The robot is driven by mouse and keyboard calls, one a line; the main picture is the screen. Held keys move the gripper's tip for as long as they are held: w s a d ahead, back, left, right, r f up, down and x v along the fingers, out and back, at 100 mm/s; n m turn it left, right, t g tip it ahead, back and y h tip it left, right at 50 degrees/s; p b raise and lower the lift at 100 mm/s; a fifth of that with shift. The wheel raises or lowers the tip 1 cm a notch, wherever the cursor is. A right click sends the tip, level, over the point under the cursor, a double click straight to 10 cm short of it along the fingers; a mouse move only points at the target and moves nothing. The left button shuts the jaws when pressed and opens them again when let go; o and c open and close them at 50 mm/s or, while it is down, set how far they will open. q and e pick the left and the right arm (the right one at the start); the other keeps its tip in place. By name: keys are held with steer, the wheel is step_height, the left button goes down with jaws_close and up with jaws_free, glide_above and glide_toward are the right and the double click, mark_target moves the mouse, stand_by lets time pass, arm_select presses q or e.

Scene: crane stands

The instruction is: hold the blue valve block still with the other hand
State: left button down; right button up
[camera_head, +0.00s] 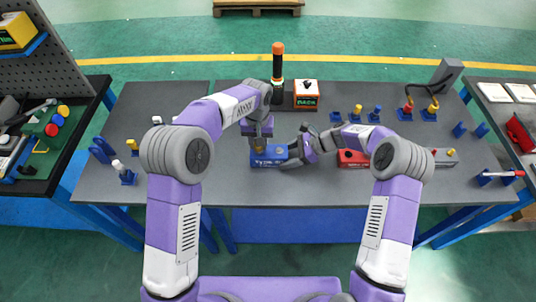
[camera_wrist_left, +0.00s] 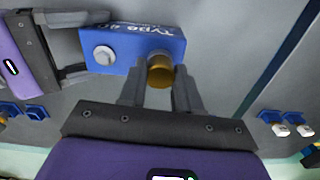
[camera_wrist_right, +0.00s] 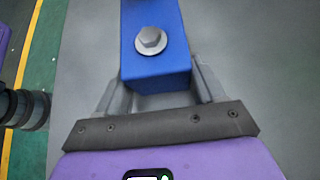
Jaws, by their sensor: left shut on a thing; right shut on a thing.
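The blue valve block (camera_head: 266,161) lies on the grey table in front of me, with "Type" lettering on its side. It also shows in the left wrist view (camera_wrist_left: 120,50), with a brass fitting (camera_wrist_left: 160,72) and a silver hex bolt (camera_wrist_left: 104,55) on it. My left gripper (camera_head: 258,143) comes from above, its fingers shut on the brass fitting. My right gripper (camera_head: 296,153) reaches in from the right and is shut on the block's end. In the right wrist view, the block (camera_wrist_right: 155,50) sits between its fingers, the bolt end nearest.
A red block (camera_head: 352,158) lies to the right, partly behind my right arm. An orange-topped black tool (camera_head: 278,62) and an orange-and-white box (camera_head: 306,96) stand at the back. Several blue holders (camera_head: 357,112) stand back right.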

arm_select(q)
steer(key=shift+r, duration=0.1)
steer(key=n, duration=0.5)
stand_by(0.3)
steer(key=shift+n, duration=0.4)
steer(key=n, duration=0.4)
steer(key=shift+w+n, duration=0.1)
steer(key=shift+n, duration=0.2)
steer(key=shift+n, duration=1.1)
steer(key=n, duration=0.2)
steer(key=shift+r+n, duration=0.1)
steer(key=shift+n, duration=0.3)
